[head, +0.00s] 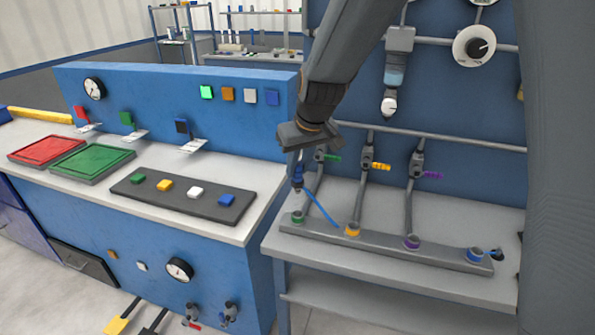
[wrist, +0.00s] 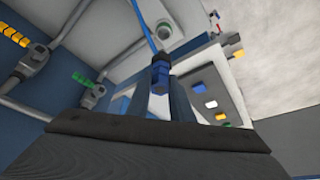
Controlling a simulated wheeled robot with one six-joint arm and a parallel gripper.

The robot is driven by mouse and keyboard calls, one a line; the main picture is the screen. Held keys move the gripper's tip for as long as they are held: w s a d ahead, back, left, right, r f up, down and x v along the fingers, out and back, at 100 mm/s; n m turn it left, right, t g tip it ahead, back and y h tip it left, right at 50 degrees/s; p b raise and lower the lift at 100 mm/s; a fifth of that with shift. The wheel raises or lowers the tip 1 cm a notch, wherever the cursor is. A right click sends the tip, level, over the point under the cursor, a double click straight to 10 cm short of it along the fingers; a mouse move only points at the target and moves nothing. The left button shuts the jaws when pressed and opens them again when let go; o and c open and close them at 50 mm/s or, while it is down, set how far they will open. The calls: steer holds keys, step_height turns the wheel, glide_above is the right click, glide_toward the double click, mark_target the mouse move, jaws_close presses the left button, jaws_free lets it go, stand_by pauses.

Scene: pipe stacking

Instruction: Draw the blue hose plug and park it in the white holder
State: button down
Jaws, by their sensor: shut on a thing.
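My gripper (head: 299,166) is shut on the blue hose plug (head: 297,180) and holds it in the air above the left end of the pipe manifold. A thin blue hose (head: 322,210) runs from the plug down to the right. In the wrist view the blue plug (wrist: 160,76) sits between the fingers of my gripper (wrist: 168,97), with the hose (wrist: 144,27) leading away from it. A white block (head: 195,191) lies on a dark strip on the left bench, and a white square (head: 250,96) is on the blue panel. I cannot tell whether either is the white holder.
The manifold (head: 385,249) has green (head: 298,217), yellow (head: 352,230), purple (head: 412,242) and blue (head: 474,255) ringed sockets. Upright pipes with coloured valves stand behind it. Red (head: 45,149) and green (head: 92,160) trays lie on the left bench. A gap separates the benches.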

steer(key=shift+r, duration=0.15)
steer(key=shift+r+p, duration=2.95)
steer(key=shift+r, duration=0.95)
